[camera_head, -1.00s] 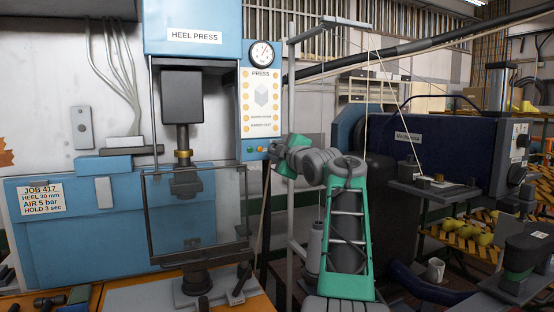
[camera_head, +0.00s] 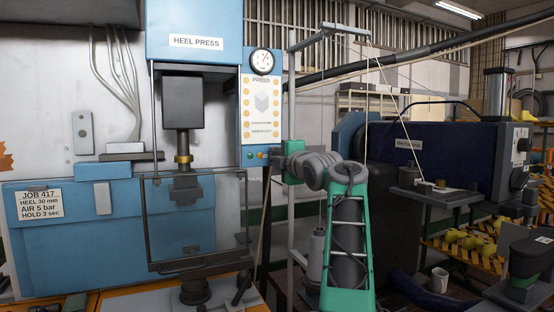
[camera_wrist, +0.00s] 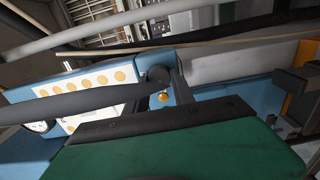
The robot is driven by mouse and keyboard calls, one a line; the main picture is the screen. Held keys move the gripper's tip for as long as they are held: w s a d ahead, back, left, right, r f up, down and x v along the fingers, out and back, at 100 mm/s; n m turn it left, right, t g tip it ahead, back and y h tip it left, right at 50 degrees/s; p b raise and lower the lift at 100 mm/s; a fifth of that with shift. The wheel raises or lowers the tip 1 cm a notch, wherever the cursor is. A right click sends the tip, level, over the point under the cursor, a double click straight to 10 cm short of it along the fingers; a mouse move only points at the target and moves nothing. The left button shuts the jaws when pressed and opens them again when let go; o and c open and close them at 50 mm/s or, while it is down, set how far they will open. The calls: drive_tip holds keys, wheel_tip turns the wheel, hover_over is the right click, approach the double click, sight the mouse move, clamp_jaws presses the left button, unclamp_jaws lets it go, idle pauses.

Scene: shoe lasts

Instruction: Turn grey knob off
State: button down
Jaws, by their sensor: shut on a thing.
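The other finger is hard to make out. In the head view my gripper (camera_head: 275,155) reaches the lower right corner of the press panel (camera_head: 262,108), to the right of the orange light. It hides the knob there, and the knob's turn angle cannot be read.
The heel press (camera_head: 193,28) stands at left with a clear guard (camera_head: 195,222) and a pressure gauge (camera_head: 261,62) above the panel. A thin grey stand (camera_head: 291,95) rises close by my arm. A dark blue machine (camera_head: 455,150) stands at right.

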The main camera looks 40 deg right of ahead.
drive_tip(key=c, duration=1.1)
unclamp_jaws()
drive_tip(key=shift+o, duration=0.2)
drive_tip(key=shift+s, duration=0.1)
drive_tip(key=b+v, duration=0.2)
drive_tip(key=v, duration=0.5)
drive_tip(key=shift+s, duration=0.3)
drive_tip(key=shift+a, duration=0.2)
